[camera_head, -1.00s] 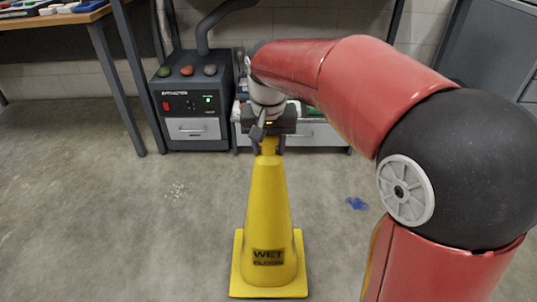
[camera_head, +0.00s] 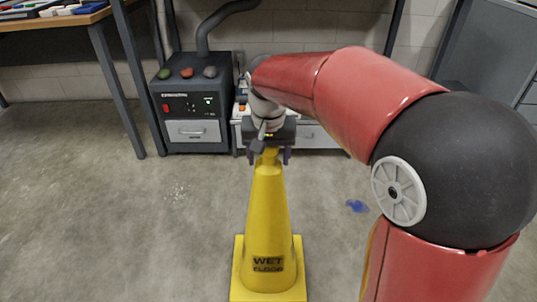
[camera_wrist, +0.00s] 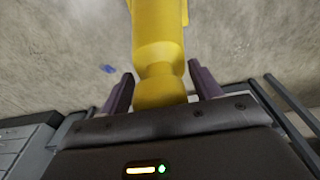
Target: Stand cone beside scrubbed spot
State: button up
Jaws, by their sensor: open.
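A yellow cone (camera_head: 268,215) marked "WET FLOOR" stands upright on its square base on the concrete floor. My gripper (camera_head: 269,157) is at the cone's top, with its fingers open on either side of the narrow neck. In the wrist view the cone (camera_wrist: 159,40) runs between the two dark fingers of my gripper (camera_wrist: 162,88), with a gap on both sides. A blue spot (camera_head: 356,206) lies on the floor to the right of the cone; it also shows in the wrist view (camera_wrist: 108,69). A pale speckled patch (camera_head: 178,193) lies on the floor to the left.
A dark extraction unit (camera_head: 193,108) with coloured knobs stands behind, beside a low drawer unit (camera_head: 318,137). A wooden-topped bench (camera_head: 62,20) is at the back left and a grey cabinet (camera_head: 490,50) at the back right.

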jog(key=r+p, duration=0.1)
jog(key=r, duration=0.3)
jog(key=s+r+p, duration=0.1)
jog(key=r, duration=0.3)
jog(key=r+p, duration=0.1)
jog(key=r, duration=0.3)
jog(key=shift+s+r, duration=0.15)
jog(key=shift+s, duration=0.1)
jog(key=s+d+f+t, duration=0.2)
jog(key=s+d+f, duration=0.2)
jog(key=s+d, duration=0.3)
jog(key=s+d+f+t, duration=0.2)
jog(key=s+d, duration=0.4)
jog(key=s, duration=0.6)
jog(key=shift+d+f, duration=0.35)
jog(key=shift+f, duration=0.55)
jog(key=shift+r, duration=0.1)
notch_tip(320, 180, up, 7)
jog(key=p, duration=0.6)
jog(key=shift+f+p, duration=0.2)
jog(key=shift+p, duration=0.1)
